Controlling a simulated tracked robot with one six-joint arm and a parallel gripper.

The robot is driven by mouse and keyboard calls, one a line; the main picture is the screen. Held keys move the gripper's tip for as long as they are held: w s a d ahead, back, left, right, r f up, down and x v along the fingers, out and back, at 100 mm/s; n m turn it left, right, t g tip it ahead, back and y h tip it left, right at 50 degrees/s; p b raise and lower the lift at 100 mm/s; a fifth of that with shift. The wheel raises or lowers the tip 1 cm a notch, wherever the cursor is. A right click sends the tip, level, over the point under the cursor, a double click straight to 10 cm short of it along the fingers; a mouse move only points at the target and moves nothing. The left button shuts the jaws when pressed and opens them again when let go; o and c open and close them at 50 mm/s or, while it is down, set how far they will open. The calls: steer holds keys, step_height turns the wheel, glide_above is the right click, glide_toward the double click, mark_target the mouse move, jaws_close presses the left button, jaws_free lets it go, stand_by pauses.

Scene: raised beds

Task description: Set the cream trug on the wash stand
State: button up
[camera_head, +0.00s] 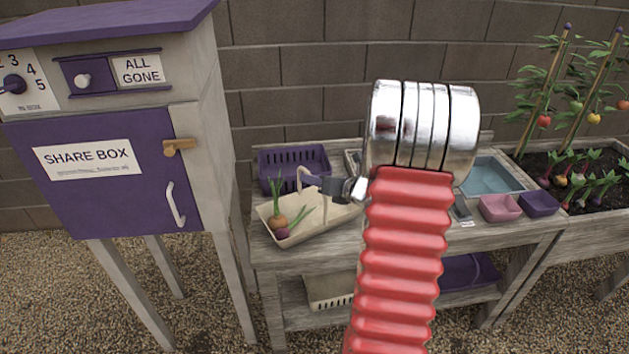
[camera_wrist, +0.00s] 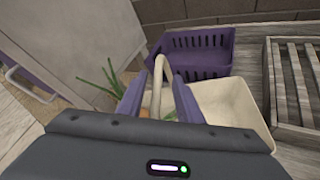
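The cream trug (camera_head: 325,222) is at the left end of the wooden wash stand (camera_head: 290,262). It looks level with the top, but I cannot tell whether its base touches. It holds an onion-like orange bulb (camera_head: 279,222) and a purple one (camera_head: 282,233) with green leaves. In the wrist view the trug (camera_wrist: 235,100) has its arched handle (camera_wrist: 158,85) between my fingers. My gripper (camera_wrist: 160,82) looks open, its purple fingers apart on either side of the handle. In the head view my gripper (camera_head: 312,181) is at the handle, and my red arm hides the stand's middle.
A purple slotted crate (camera_head: 293,165) stands behind the trug, and a slatted wooden rack (camera_wrist: 292,85) is to its right. The share box (camera_head: 110,170) stands close on the left. A blue basin (camera_head: 490,176) and small pink (camera_head: 500,208) and purple tubs (camera_head: 540,204) are at right.

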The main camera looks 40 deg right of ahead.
steer(key=v, duration=1.3)
steer(key=shift+s, duration=0.35)
steer(key=s+a+f+n+g+y, duration=0.2)
steer(key=s+a+n+g, duration=0.15)
steer(key=a+n, duration=0.7)
steer(key=s+a+f+n+g+y, duration=0.25)
steer(key=a+n+g, duration=0.25)
steer(key=a+n, duration=0.55)
steer(key=s+a+r+n+h, duration=0.2)
steer(key=a+r+n, duration=0.4)
steer(key=a+n, duration=0.2)
steer(key=s+a+r+n+h, duration=0.2)
steer(key=a+r+n, duration=0.3)
steer(key=a+n, duration=0.3)
steer(key=n, duration=0.4)
steer(key=shift+s+a+r+n, duration=0.25)
steer(key=shift+s+r+n, duration=0.1)
steer(key=shift+n, duration=0.05)
